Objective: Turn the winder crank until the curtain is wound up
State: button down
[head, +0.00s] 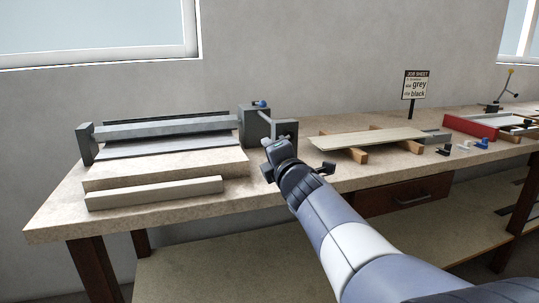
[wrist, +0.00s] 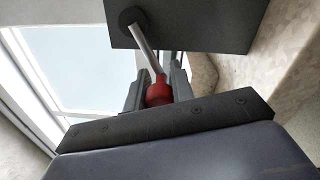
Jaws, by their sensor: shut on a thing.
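The winder stands at the left of the bench in the head view, with a long grey roller or bar (head: 160,129) between end blocks. A dark grey flat sheet (head: 165,147), apparently the curtain, lies in front of it. In the wrist view, the crank's metal arm (wrist: 146,47) runs from a dark end block (wrist: 190,22) to a red handle knob (wrist: 158,92). My gripper (wrist: 157,88) is shut on this red knob, one finger on each side. In the head view my gripper (head: 278,152) is at the winder's right end and hides the knob.
A pale step (head: 165,176) and a pale bar (head: 155,193) lie in front of the winder. A blue ball-topped lever (head: 261,103) is on its right block. A job sheet (head: 415,85) stands behind.

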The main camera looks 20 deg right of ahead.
jog(key=shift+f, duration=0.2)
dwell(0.4)
jog(key=c, duration=1.2)
grip_release()
jog(key=s+p, duration=0.2)
jog(key=s, duration=0.8)
jog(key=shift+s+d+f+p, duration=0.2)
jog(key=shift+s+p, duration=0.1)
jog(key=shift+s, duration=0.1)
jog(key=shift+c, duration=0.3)
